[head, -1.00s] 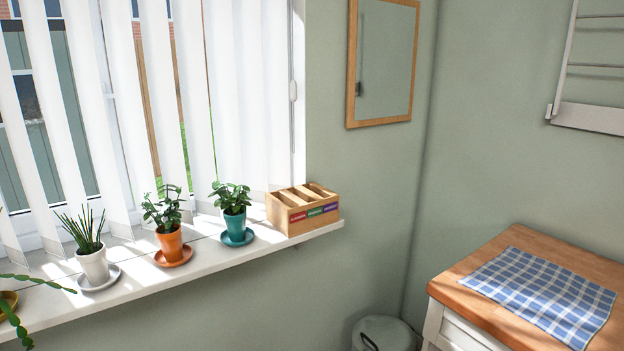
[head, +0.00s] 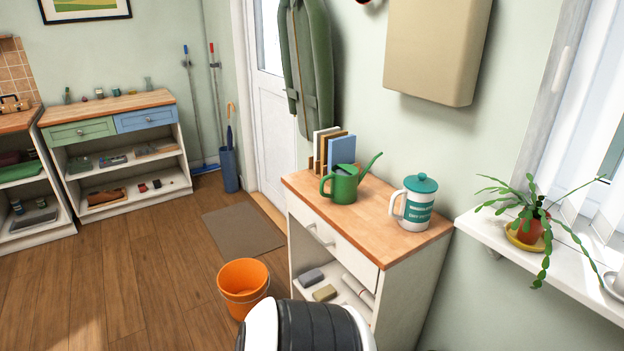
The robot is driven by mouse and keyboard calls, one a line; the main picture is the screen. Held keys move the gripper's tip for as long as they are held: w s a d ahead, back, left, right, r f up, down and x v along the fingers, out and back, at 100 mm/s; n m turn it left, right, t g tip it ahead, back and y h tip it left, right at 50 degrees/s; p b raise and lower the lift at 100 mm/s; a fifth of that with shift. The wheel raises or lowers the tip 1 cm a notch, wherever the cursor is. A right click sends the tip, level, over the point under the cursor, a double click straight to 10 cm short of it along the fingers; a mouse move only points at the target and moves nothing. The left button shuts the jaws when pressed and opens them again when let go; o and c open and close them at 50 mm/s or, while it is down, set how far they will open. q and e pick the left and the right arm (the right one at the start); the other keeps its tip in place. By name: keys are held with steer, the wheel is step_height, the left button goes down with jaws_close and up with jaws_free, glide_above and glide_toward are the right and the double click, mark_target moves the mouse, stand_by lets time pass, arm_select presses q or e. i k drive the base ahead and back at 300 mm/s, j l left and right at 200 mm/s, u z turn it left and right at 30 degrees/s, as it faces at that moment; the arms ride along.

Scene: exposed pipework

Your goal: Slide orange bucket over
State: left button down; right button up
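The orange bucket (head: 243,286) stands upright on the wooden floor in the head view. It is just left of the wood-topped cabinet (head: 336,254) and in front of the grey-brown doormat (head: 243,230). Its open rim faces up, and a thin handle hangs at its front. A black ribbed part with white sides, at the bottom edge, is close to the bucket's lower right in the picture. Neither of my grippers shows in this view.
The cabinet holds a green watering can (head: 343,184) and a white-and-teal lidded mug (head: 414,203). A blue umbrella stand (head: 229,170) is near the white door (head: 268,102). Open floor (head: 130,250) lies left of the bucket. A potted plant (head: 527,222) sits on the right sill.

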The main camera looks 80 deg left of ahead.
mark_target(242, 282)
steer(key=u, duration=3.25)
steer(key=i+j, duration=0.15)
steer(key=i+z, duration=0.05)
